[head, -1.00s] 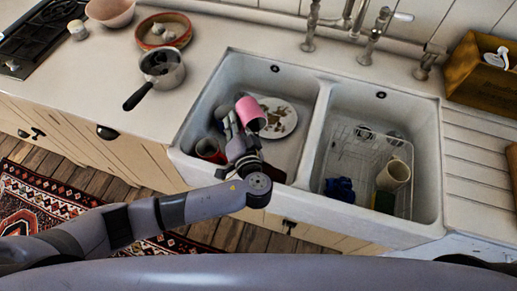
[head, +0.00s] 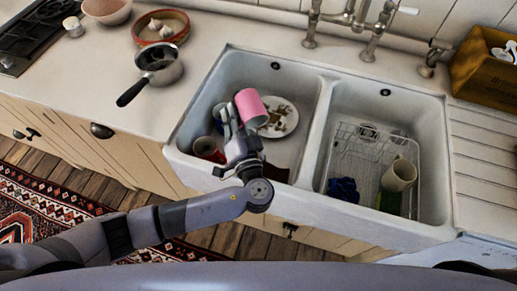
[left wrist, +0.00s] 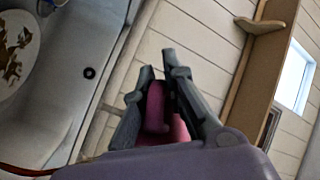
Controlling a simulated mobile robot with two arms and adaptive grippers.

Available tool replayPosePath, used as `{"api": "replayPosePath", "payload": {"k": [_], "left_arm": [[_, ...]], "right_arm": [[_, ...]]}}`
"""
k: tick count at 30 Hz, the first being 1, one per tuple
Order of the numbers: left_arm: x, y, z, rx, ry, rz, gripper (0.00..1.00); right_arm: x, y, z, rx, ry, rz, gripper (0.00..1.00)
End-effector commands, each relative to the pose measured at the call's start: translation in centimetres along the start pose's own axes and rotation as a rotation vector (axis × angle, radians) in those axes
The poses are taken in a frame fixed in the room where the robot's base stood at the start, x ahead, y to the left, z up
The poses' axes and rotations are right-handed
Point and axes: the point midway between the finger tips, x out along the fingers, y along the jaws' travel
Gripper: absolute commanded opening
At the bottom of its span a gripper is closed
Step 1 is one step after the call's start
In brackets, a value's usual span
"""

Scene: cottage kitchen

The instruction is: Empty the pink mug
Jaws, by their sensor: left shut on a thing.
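The pink mug (head: 252,107) is held above the left sink basin (head: 284,160), tilted, with its lower end toward the lower right of the picture. My left gripper (head: 234,121) is shut on it at its left side. In the left wrist view the gripper's fingers (left wrist: 160,95) close around a pink part of the mug (left wrist: 155,106), likely its handle; most of the mug is hidden there. I cannot see into the mug or tell what it holds. My right gripper is in neither view.
The right basin holds a wire rack (head: 350,150), a cream mug (head: 399,175) and a blue cloth (head: 343,190). A saucepan (head: 160,66) sits on the counter.

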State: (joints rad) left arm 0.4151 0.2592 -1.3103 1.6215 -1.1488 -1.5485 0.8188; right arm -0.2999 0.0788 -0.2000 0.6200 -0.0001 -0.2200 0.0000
Motion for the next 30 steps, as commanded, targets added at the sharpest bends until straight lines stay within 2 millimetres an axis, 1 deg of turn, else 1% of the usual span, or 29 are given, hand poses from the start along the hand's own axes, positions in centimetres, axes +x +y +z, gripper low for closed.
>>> {"api": "replayPosePath", "payload": {"k": [4, 5, 7, 9, 12, 13, 15, 19, 23, 29, 30], "left_arm": [[0.1, -0.2, -0.2, 0.002, 0.022, -0.024, 0.0], [0.1, -0.4, -0.3, 0.002, 0.023, -0.025, 0.0], [0.1, -0.4, -0.4, 0.0, 0.001, -0.001, 0.0], [0.3, -0.7, -0.6, -0.006, -0.045, 0.048, 0.0], [0.3, -0.3, -0.2, -0.015, -0.12, 0.129, 0.0], [0.2, 0.6, 0.6, -0.016, -0.145, 0.157, 0.0], [0.1, 1.6, 1.5, -0.022, -0.181, 0.196, 0.0], [0.1, 2.0, 1.9, -0.024, -0.191, 0.208, 0.0], [0.0, 2.2, 2.1, -0.026, -0.212, 0.23, 0.0], [0.8, 3.7, 3.6, -0.037, -0.305, 0.326, 0.0], [0.9, 3.8, 3.7, -0.041, -0.328, 0.351, 0.0]], "right_arm": [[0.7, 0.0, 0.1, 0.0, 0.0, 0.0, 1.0], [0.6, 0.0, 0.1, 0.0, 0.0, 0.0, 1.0], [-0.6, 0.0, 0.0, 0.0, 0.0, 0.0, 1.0], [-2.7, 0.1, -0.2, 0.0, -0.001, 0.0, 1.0], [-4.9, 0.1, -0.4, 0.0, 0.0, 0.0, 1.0], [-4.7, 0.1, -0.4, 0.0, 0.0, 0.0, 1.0], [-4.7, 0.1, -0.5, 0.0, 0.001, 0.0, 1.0], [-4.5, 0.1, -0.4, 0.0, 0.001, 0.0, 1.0], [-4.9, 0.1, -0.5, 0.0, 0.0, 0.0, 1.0], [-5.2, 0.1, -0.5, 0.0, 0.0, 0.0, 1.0], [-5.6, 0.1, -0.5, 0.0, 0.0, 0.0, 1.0]]}}
